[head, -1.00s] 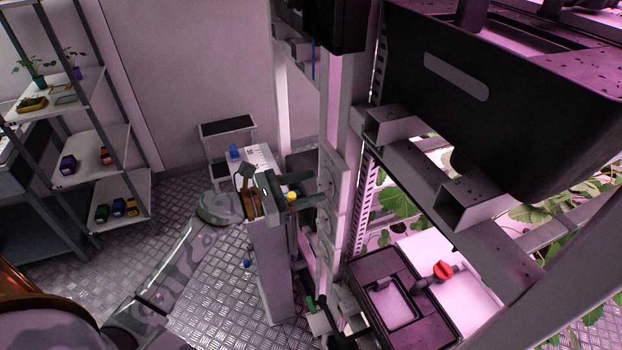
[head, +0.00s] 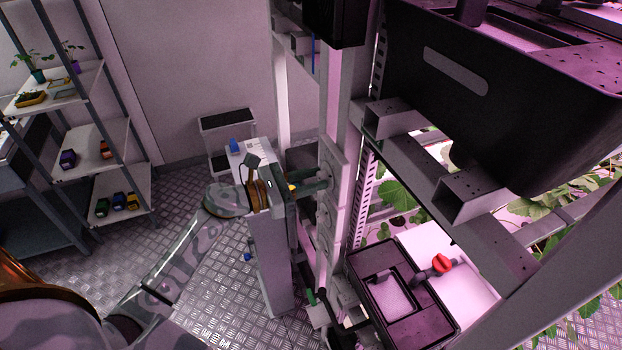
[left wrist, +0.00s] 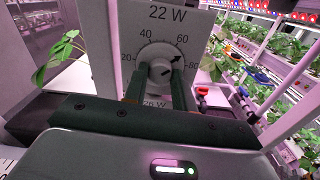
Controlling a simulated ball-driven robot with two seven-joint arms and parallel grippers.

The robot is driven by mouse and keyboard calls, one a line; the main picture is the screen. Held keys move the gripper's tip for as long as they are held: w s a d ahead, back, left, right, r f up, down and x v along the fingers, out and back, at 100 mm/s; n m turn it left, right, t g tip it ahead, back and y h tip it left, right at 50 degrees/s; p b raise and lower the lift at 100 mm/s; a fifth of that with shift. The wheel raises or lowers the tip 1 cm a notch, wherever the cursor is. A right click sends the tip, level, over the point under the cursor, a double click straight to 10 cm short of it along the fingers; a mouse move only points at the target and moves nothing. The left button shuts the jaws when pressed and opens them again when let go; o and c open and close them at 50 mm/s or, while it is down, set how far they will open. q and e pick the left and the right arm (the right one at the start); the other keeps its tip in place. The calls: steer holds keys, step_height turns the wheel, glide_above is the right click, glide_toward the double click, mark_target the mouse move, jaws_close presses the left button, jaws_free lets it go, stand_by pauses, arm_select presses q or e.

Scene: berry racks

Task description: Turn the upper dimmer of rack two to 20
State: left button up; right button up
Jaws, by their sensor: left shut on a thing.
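The dimmer knob (left wrist: 160,70) is a pale round knob on a grey panel (left wrist: 190,25) marked "22 W", with scale numbers 20, 40, 60 and 80 around it. In the left wrist view my left gripper (left wrist: 157,84) has one green finger on each side of the knob and is shut on it. The pointer seems to lie toward the right, near the 80 side, but the fingers and angle make the exact reading unclear. In the head view the left gripper (head: 328,181) reaches the panel on the rack post (head: 337,150). My right gripper is not in view.
A black tub (head: 500,120) overhangs at the right on rack beams. A dark tank lid (head: 425,325) and a red valve handle (head: 442,263) are below. A white cabinet (head: 268,245) stands behind my left arm. Shelves (head: 85,150) stand at the left.

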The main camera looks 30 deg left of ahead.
arm_select(q)
steer(key=n+p, duration=0.4)
steer(key=n, duration=1)
steer(key=shift+r+n+p, duration=0.15)
steer(key=shift+n+p, duration=0.15)
steer(key=shift+p, duration=0.1)
steer(key=n+p, duration=0.2)
steer(key=n, duration=0.4)
steer(key=shift+p, duration=0.35)
steer(key=n+p, duration=0.1)
steer(key=n, duration=0.4)
steer(key=shift+p, duration=0.4)
steer(key=shift+n, duration=0.3)
steer(key=o, duration=1)
